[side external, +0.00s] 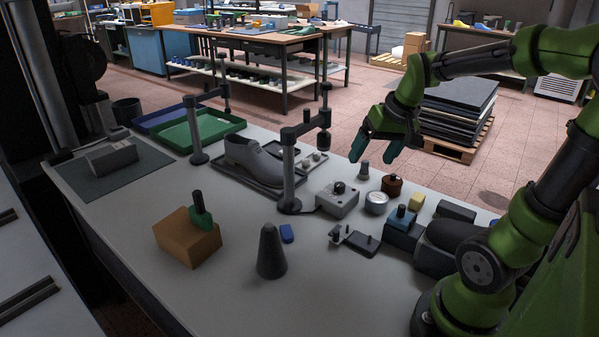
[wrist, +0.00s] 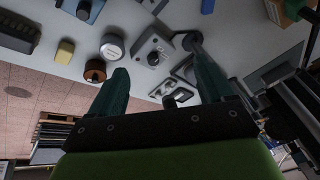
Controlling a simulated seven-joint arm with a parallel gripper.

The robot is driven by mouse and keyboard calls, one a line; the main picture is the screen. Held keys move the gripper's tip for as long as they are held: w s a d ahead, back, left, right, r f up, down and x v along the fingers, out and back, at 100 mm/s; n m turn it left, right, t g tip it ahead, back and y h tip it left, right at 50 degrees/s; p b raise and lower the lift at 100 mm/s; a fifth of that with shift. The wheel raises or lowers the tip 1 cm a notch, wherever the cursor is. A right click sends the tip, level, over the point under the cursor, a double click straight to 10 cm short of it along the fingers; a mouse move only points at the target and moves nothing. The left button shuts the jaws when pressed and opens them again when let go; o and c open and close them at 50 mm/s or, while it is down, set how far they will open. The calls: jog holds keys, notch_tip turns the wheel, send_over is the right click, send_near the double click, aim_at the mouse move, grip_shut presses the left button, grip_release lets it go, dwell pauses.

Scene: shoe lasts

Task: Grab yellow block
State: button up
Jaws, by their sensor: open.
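The yellow block (side external: 416,201) is small and stands on the grey worktable, behind a blue-topped item and in front of a copper-brown knobbed jar. It also shows in the wrist view as a yellow block (wrist: 65,51) at the upper left, left of the brown jar. My gripper (side external: 373,152) is open and empty, in the air above the table's far edge, up and to the left of the block. In the wrist view its two dark teal fingers (wrist: 160,66) are spread apart, and the block lies outside them to the left.
Close around the block are the brown jar (side external: 392,185), a round white-topped tin (side external: 376,203), a blue-topped dark block (side external: 402,222) and dark blocks to the right. A grey control box (side external: 338,201) stands further left.

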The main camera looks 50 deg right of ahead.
jog(key=s+d+f+n+g, duration=0.1)
jog(key=s+d+f+g, duration=0.1)
jog(key=d, duration=0.7)
jog(key=s+d+f+n+g, duration=0.1)
jog(key=s+d+f, duration=0.15)
jog(key=d, duration=0.65)
jog(key=n+g, duration=0.1)
jog(key=n, duration=0.4)
send_over(418, 196)
notch_tip(418, 196, down, 10)
jog(key=shift+s+d, duration=0.1)
jog(key=shift+s, duration=0.05)
jog(key=shift+f, duration=2.65)
jog(key=c, duration=1.1)
jog(key=shift+c, duration=0.2)
